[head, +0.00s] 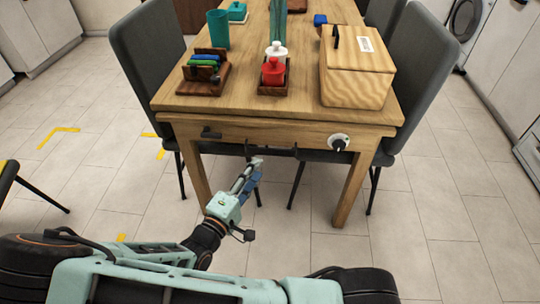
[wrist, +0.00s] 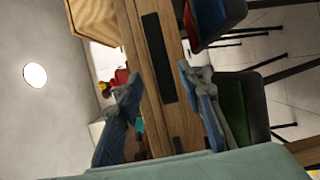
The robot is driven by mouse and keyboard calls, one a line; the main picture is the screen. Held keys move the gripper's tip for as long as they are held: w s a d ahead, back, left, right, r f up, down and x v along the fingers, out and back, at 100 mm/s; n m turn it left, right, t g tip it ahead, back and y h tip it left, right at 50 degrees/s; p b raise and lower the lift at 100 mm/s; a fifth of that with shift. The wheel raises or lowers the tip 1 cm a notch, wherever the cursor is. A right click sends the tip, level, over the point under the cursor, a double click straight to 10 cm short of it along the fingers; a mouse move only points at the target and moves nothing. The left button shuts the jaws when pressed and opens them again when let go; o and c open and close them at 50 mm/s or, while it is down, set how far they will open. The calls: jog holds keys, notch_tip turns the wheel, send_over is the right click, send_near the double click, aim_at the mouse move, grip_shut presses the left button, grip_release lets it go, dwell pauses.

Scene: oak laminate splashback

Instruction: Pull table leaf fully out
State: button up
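The wooden table (head: 240,95) stands ahead of me. Below its top edge is a wooden front panel (head: 275,132), which looks like the leaf's front and sits about flush with the tabletop edge. A dark bar-like handle (head: 271,150) shows at the panel's lower middle. In the wrist view, a black strip (wrist: 158,58) lies on the wood between my fingers, which may be this handle. My gripper (head: 257,164) is just below and left of the handle in the head view. In the wrist view my gripper (wrist: 158,76) has its blue-grey fingers spread apart, with nothing visibly held.
A black latch (head: 210,133) and a round knob (head: 339,142) are on the panel. A wooden box (head: 357,80), a red jar (head: 273,72) and a teal cup (head: 218,29) stand on top. Grey chairs (head: 150,55) flank the table. The floor in front is mostly clear.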

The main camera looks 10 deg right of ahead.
aim_at(269, 153)
jog(key=b+x, duration=0.1)
jog(key=x, duration=0.8)
jog(key=shift+w+d, duration=0.15)
grip_shut()
